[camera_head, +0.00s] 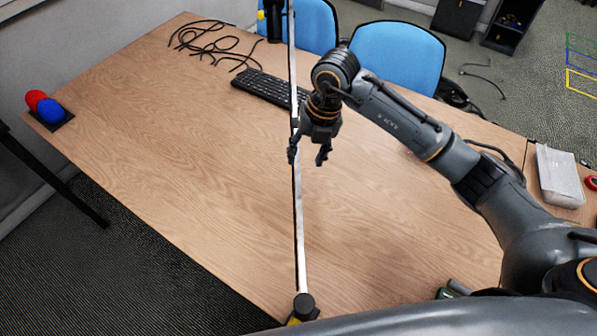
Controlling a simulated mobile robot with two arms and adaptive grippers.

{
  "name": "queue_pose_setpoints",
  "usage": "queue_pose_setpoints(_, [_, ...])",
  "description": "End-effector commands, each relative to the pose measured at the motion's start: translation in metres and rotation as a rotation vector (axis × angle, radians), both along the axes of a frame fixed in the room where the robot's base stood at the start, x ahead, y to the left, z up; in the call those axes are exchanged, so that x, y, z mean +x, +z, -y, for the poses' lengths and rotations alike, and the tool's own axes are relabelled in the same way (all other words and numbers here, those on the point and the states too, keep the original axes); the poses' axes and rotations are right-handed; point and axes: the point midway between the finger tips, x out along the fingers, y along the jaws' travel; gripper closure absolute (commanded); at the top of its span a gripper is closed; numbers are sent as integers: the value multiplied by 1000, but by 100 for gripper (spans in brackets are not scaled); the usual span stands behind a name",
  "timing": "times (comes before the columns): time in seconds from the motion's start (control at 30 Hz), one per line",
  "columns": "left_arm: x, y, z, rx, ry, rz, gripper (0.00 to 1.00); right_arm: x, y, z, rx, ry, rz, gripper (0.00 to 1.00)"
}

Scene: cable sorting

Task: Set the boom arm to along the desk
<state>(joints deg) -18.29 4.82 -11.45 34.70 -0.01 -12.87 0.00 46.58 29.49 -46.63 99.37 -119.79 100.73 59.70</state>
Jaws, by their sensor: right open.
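The boom arm (300,235) is a long, thin white bar with a dark edge. It runs from a dark round joint with yellow marks (304,304) at the desk's near edge, away past the far edge and out of the top of the view. My right gripper (307,157) is open and points down over the middle of the desk (190,150). Its left finger overlaps the bar in the picture and its right finger is to the right of it. I cannot tell whether they touch the bar. My left gripper is not in view.
A black keyboard (262,88) and tangled black cables (205,40) lie toward the back. Red and blue round objects (50,110) stand at the left corner. A clear box (558,176) is at the right. Blue chairs (400,52) stand behind. The desk's left half is mostly bare.

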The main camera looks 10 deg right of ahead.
Motion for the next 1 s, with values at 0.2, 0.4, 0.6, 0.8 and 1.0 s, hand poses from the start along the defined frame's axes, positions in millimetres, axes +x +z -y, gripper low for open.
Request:
queue_pose_setpoints(0.2, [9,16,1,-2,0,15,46,0,-46,-10,0,0,-5,51])
queue_pose_setpoints(0.4, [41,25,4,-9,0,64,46,2,-79,-16,1,-1,-3,51])
queue_pose_setpoints(0.6, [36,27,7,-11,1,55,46,3,-95,-19,0,0,0,51])
queue_pose_setpoints(0.8, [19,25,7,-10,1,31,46,3,-97,-19,0,1,1,51])
queue_pose_setpoints(1.0, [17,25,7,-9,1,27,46,3,-97,-19,0,0,1,72])
